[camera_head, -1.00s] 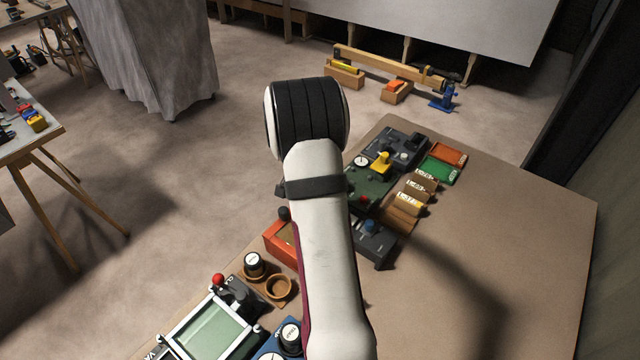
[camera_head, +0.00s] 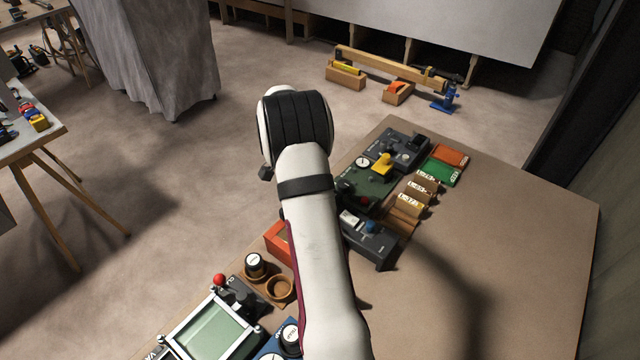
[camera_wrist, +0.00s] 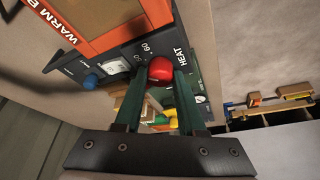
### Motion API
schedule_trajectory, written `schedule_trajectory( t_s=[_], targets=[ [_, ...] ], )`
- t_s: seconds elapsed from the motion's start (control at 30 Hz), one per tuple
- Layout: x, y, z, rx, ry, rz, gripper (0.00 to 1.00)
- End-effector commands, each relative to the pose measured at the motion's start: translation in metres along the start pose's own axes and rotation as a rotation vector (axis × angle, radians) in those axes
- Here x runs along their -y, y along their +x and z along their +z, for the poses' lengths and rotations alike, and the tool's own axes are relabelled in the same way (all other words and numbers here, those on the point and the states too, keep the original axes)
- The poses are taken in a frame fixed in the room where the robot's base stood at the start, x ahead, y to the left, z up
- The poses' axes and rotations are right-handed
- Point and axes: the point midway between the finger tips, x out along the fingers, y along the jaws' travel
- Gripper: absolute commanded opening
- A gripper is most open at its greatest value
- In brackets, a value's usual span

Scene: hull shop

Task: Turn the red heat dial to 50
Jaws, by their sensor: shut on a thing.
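The red heat dial (camera_wrist: 160,70) sits on a dark panel (camera_wrist: 120,57) marked HEAT, with small numerals beside it, one reading 60. My gripper (camera_wrist: 164,78) has its two green fingers on either side of the dial and is shut on it. I cannot make out a pointer on the dial, so its setting is unclear. In the head view my arm hides the dial and the gripper; part of the dark panel (camera_head: 378,246) shows to the right of my arm.
An orange frame (camera_wrist: 105,35) lettered WARM adjoins the panel. In the head view, a green unit (camera_head: 362,186) with a yellow handle stands behind. The table's right side (camera_head: 520,250) is clear.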

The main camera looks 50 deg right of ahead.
Motion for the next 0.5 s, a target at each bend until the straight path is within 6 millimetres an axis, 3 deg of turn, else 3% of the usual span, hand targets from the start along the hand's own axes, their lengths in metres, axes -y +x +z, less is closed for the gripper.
schedule_trajectory(
  t_s=[0.33,0.37,0.5],
  targets=[
    [0.0004,0.0001,0.0018,0.003,0.001,0.0,0.0],
    [0.0004,0.0001,0.0018,0.003,0.001,0.0,0.43],
    [0.0003,0.0,0.0013,0.002,0.001,0.0,0.68]
  ],
)
